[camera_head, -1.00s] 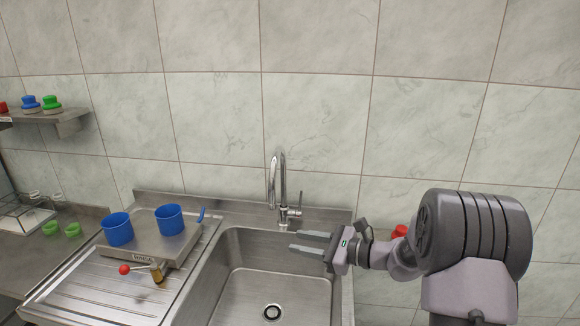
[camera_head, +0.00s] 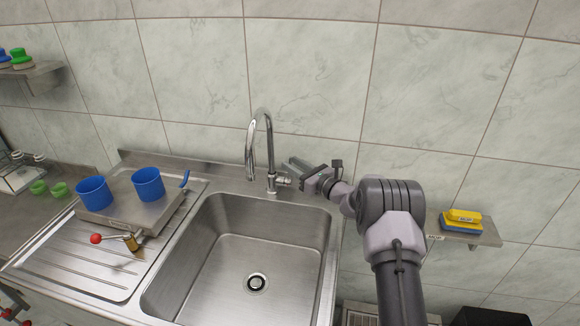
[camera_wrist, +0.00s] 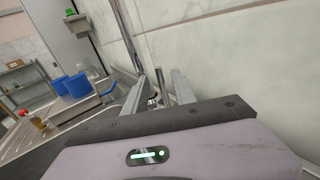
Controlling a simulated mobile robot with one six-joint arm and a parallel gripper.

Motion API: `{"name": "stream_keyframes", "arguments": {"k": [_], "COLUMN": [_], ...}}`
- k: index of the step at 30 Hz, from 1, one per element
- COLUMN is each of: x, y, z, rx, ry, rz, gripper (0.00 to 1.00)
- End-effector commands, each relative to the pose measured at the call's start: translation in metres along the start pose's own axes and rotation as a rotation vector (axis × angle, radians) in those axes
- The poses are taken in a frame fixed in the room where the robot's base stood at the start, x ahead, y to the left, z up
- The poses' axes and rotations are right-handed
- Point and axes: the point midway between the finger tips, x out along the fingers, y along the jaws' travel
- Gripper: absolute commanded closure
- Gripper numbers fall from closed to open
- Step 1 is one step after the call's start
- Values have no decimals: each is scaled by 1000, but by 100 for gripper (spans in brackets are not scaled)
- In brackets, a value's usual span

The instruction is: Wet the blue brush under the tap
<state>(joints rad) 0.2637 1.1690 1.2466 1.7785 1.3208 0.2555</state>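The tap (camera_head: 269,150) is a chrome gooseneck behind the sink, with a side lever (camera_head: 284,181). No water shows at its spout. My gripper (camera_head: 290,168) is just right of the tap, above or beside the lever. In the wrist view its two fingers (camera_wrist: 160,85) are apart with the tap's base (camera_wrist: 153,98) seen between them. Nothing is gripped; whether a finger touches the lever cannot be told. A blue-topped round item, which looks like the blue brush (camera_head: 4,59), sits on the upper left shelf, cut by the picture edge.
The sink (camera_head: 262,240) is empty. Left of it, a raised metal stand (camera_head: 150,214) holds two blue cups (camera_head: 93,193), with a red-knobbed lever (camera_head: 97,239) in front. A green-topped item (camera_head: 21,58) shares the shelf (camera_head: 42,75). A yellow-and-blue sponge (camera_head: 461,221) lies on the right shelf.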

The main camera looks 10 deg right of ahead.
Motion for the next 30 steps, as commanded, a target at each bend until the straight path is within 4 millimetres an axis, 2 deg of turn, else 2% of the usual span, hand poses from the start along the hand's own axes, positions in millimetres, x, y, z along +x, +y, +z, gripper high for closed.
{"name": "stream_keyframes", "arguments": {"k": [5, 13, 14, 18, 30], "x": [17, 19, 19, 18, 18], "y": [0, 0, 0, 0, 0], "z": [-1, 1, 1, 1, 0], "rx": [-1, 0, 0, -1, -1], "ry": [1, 1, 1, 1, 1], "rz": [0, 0, 0, 0, 0], "gripper": [68, 68, 72, 99, 100]}}
